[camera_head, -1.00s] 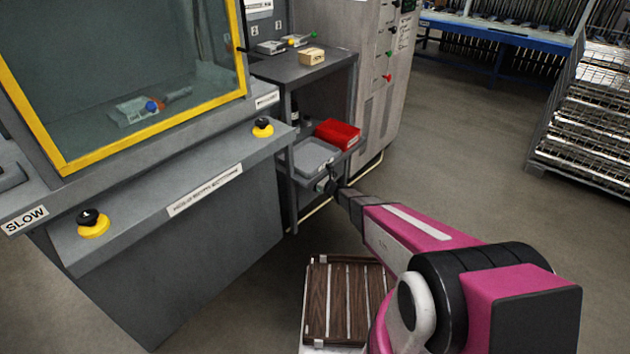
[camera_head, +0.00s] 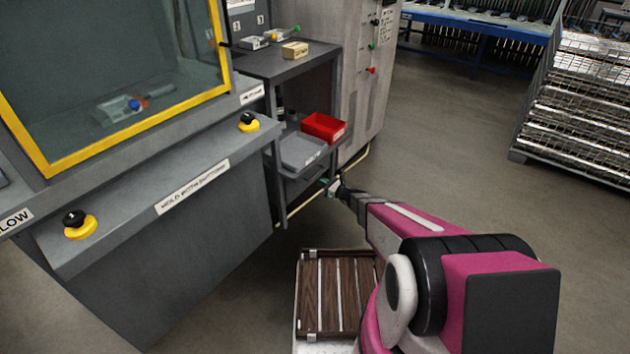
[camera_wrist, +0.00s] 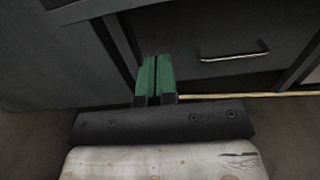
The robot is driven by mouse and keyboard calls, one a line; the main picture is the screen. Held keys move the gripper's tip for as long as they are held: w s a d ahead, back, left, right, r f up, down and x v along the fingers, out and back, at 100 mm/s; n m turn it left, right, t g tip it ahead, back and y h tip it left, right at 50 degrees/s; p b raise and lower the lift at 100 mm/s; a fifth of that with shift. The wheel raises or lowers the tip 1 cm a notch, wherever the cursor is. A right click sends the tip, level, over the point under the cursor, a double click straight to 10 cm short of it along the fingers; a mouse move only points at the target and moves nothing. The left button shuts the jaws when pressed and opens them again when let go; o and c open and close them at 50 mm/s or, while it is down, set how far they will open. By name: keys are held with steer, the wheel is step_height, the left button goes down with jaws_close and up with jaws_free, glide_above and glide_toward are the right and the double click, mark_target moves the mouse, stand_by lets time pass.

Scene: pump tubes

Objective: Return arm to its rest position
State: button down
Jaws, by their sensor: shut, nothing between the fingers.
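My gripper (camera_wrist: 155,78) shows in the wrist view as two green fingers pressed together, with nothing between them. In the head view my gripper (camera_head: 330,187) is small at the end of my pink arm (camera_head: 405,222). It hangs over open floor, in front of and to the right of the grey machine (camera_head: 165,240), below the small shelf unit. My arm reaches out from the lower right, beside the brown slatted crate. I see no contact between the gripper and anything else.
The shelf unit (camera_head: 290,65) holds a red bin (camera_head: 323,127) and a grey tray (camera_head: 300,150). The brown slatted crate (camera_head: 336,290) is left of my arm. A drawer handle (camera_wrist: 234,53) shows in the wrist view. Floor (camera_head: 460,170) to the right is clear up to the wire cage (camera_head: 580,105).

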steer(key=s+d+r+n+g+h, duration=0.2)
steer(key=s+r+n+g+h, duration=0.2)
steer(key=s+r+n+g, duration=0.65)
steer(key=s+d+r+n+h, duration=0.5)
steer(key=s+d+n, duration=0.2)
steer(key=s, duration=0.1)
steer(key=s+d+r+n+h, duration=0.5)
steer(key=s+d+n, duration=0.2)
steer(key=s, duration=0.2)
steer(key=shift+s+d+r+h, duration=0.25)
steer(key=shift+d+r+h, duration=0.05)
steer(key=shift+r+h, duration=0.1)
steer(key=shift+n, duration=0.25)
